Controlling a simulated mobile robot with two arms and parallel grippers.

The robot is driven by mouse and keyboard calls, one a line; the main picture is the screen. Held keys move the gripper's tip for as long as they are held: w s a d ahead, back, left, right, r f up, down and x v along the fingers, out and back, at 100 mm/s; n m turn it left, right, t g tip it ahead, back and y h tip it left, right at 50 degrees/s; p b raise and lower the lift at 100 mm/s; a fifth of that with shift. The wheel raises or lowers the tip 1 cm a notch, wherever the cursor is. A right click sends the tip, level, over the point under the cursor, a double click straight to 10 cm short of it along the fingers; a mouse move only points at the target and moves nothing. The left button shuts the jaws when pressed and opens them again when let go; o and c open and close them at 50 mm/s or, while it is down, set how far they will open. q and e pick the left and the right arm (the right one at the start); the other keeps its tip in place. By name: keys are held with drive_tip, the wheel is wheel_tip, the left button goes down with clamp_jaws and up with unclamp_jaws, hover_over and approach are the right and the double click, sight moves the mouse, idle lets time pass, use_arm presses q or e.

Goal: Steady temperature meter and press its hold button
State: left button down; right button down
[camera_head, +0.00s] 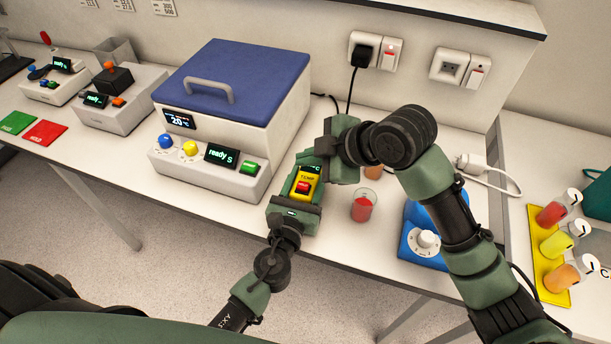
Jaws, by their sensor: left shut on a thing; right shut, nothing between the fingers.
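The temperature meter (306,178) is a small yellow handheld box marked TEMP, with a dark display and a red button (303,187). My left gripper (304,184) is shut on the meter and holds it near the bench's front edge, in front of the blue-lidded machine. My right gripper (324,150) is shut and empty, just above and to the right of the meter's upper end. I cannot tell whether its tips touch the meter. My grippers hide parts of the meter's sides and top end.
A white machine with a blue lid (235,75) stands left of the meter. A beaker of red liquid (363,205) stands close on the right, then a blue device with a white knob (427,241). A yellow rack (547,270) holds juice samples at far right.

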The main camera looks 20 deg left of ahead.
use_arm(q)
drive_tip(key=c, duration=0.5)
unclamp_jaws()
drive_tip(key=shift+s, duration=0.1)
